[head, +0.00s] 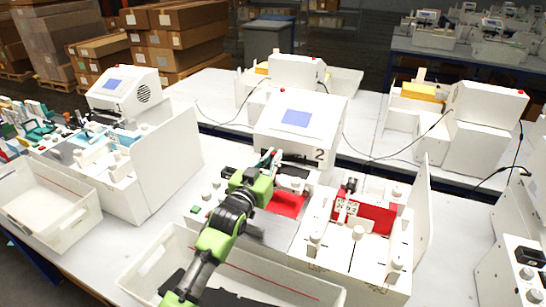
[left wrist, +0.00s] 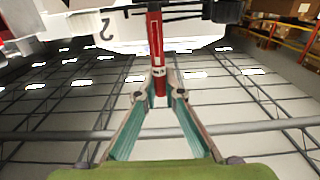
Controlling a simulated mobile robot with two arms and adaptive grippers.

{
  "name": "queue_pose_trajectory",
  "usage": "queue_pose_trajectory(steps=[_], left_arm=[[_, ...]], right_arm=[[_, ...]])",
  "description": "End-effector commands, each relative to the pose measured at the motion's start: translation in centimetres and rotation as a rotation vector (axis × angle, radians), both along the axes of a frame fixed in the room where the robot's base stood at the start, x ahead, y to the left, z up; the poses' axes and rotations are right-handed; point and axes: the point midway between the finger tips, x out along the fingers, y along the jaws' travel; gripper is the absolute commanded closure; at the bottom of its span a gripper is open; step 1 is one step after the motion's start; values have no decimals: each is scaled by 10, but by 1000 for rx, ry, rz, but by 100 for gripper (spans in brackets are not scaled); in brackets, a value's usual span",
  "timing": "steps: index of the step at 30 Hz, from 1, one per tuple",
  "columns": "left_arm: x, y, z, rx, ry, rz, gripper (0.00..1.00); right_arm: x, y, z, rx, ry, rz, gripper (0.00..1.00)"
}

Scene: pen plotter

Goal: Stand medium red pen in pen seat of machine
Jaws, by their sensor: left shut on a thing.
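My left gripper (head: 270,160) reaches in front of the white machine marked 2 (head: 325,130). In the left wrist view the gripper (left wrist: 157,88) is shut on a red pen (left wrist: 157,45) with a white band and a small label. The pen lies in line with the fingers, and its far end runs up to the dark bars at the picture's top. I cannot tell if it touches them. In the head view the pen is mostly hidden by the gripper, and the pen seat cannot be made out. My right gripper is not in view.
A white tray section with a red part (head: 375,217) stands to the right. White bins (head: 50,200) stand at the front left and front centre. A tall white panel (head: 168,165) rises at the left.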

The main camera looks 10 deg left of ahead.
Motion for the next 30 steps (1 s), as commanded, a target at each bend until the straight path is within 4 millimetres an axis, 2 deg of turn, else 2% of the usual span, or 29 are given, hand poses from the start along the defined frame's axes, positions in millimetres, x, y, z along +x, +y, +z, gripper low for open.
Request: queue_pose_trajectory(steps=[29, 30], left_arm=[[0, 0, -26, 0, 1, 0, 100], [0, 0, -25, 0, 1, 0, 81]], right_arm=[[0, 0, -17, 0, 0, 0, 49], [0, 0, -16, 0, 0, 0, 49]])
